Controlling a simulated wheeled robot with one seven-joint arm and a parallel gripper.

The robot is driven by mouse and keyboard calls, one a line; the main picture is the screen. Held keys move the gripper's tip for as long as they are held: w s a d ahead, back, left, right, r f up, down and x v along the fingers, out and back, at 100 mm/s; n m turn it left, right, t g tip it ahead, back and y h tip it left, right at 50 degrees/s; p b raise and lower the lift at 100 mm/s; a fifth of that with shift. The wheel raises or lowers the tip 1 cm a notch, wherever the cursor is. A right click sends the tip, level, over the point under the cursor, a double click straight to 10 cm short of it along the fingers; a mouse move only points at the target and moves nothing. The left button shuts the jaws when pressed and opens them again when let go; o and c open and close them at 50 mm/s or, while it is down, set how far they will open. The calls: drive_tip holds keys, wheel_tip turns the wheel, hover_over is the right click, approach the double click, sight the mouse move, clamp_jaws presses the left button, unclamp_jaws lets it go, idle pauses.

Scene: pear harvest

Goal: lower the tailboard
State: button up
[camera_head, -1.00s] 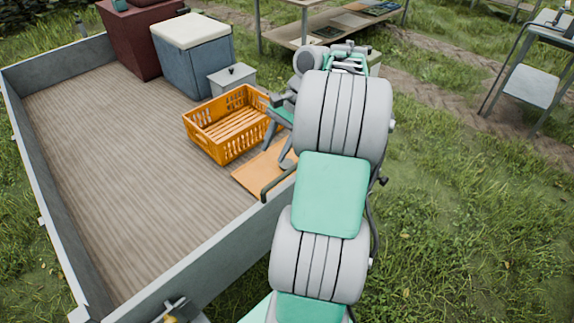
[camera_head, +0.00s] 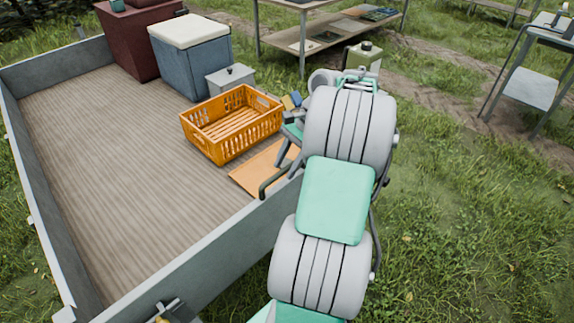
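The grey-walled cargo bed fills the left of the head view. Its near wall (camera_head: 205,265), which I take to be the tailboard, stands upright. A metal latch (camera_head: 176,311) with a yellowish part shows at its lower left end, cut by the picture edge. My arm reaches up across that end. My gripper (camera_head: 284,155) seems to be the grey part just above the bar, partly hidden by my arm. I cannot tell whether it touches the bar or how its fingers are set.
An orange crate (camera_head: 215,143) and a flat orange-brown board (camera_head: 252,173) lie on the bed near the wall. A blue cooler (camera_head: 196,72), a small grey box (camera_head: 230,82) and a dark red box (camera_head: 140,45) stand farther back. Tables stand beyond.

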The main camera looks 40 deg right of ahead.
clamp_jaws()
idle(1.2)
